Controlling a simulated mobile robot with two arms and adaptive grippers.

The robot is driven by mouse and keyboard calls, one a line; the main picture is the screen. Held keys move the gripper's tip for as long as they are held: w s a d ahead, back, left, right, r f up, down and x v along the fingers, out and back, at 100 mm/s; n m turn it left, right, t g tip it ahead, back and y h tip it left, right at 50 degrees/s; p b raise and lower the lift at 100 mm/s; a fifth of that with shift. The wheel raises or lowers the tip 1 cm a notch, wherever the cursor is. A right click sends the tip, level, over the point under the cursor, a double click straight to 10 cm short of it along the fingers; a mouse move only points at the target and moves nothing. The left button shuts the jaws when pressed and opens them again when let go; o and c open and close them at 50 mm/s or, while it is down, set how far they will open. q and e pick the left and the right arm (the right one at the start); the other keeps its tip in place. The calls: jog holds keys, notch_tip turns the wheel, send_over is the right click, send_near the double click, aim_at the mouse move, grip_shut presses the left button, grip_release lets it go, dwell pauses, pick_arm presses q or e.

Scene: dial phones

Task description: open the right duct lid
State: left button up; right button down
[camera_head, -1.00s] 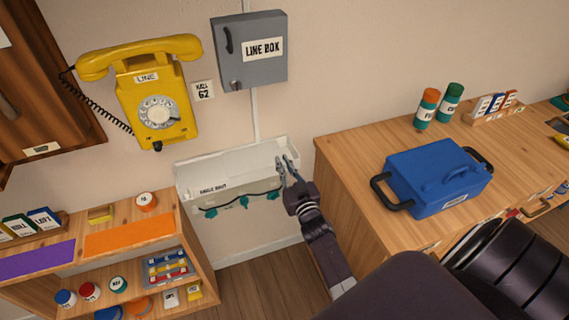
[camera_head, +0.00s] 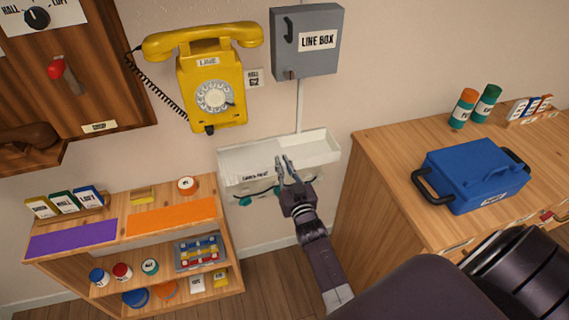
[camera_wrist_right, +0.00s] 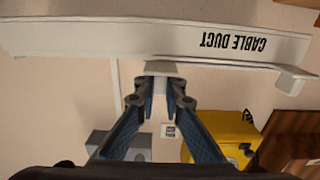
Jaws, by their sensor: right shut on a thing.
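The white cable duct (camera_head: 318,152) is fixed low on the wall, below the yellow phone. Its top looks open in the head view, and its front carries a "CABLE DUCT" label, which shows upside down in the right wrist view (camera_wrist_right: 232,42). My right gripper (camera_head: 284,163) is at the middle of the duct's front. In the right wrist view its fingers (camera_wrist_right: 161,88) are closed on a small white tab (camera_wrist_right: 163,69) at the duct's edge. I cannot tell where the right lid's borders run. My left gripper is not in view.
A dark cable with teal clips (camera_head: 245,200) hangs under the duct. The yellow phone (camera_head: 211,85) and the grey line box (camera_head: 306,42) are above. A wooden shelf (camera_head: 228,225) stands left, and a cabinet with a blue case (camera_head: 470,175) stands right.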

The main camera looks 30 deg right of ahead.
jog(key=c, duration=2)
grip_release()
jog(key=v, duration=0.7)
jog(key=shift+s, duration=0.3)
jog(key=s+a+f+n+g+y, duration=0.1)
jog(key=s+a+f+g, duration=0.2)
jog(key=f, duration=0.7)
jog(key=s+a+f+n+g+y, duration=0.1)
jog(key=s+a+f+g+y, duration=0.15)
jog(key=s+f, duration=0.45)
jog(key=s+a+f+n+g+y, duration=0.1)
jog(key=s+a+f+g, duration=0.2)
jog(key=f, duration=0.9)
jog(key=s+f+g, duration=0.2)
jog(key=s+f, duration=0.3)
jog(key=s, duration=0.6)
jog(key=s+f+n+g, duration=0.1)
jog(key=s+f+g, duration=0.2)
jog(key=s+f, duration=0.3)
jog(key=s+f+n+g, duration=0.1)
jog(key=s+f+g, duration=0.2)
jog(key=s, duration=1.4)
notch_tip(320, 180, down, 3)
jog(key=shift+d+f, duration=0.1)
jog(key=shift+f, duration=0.1)
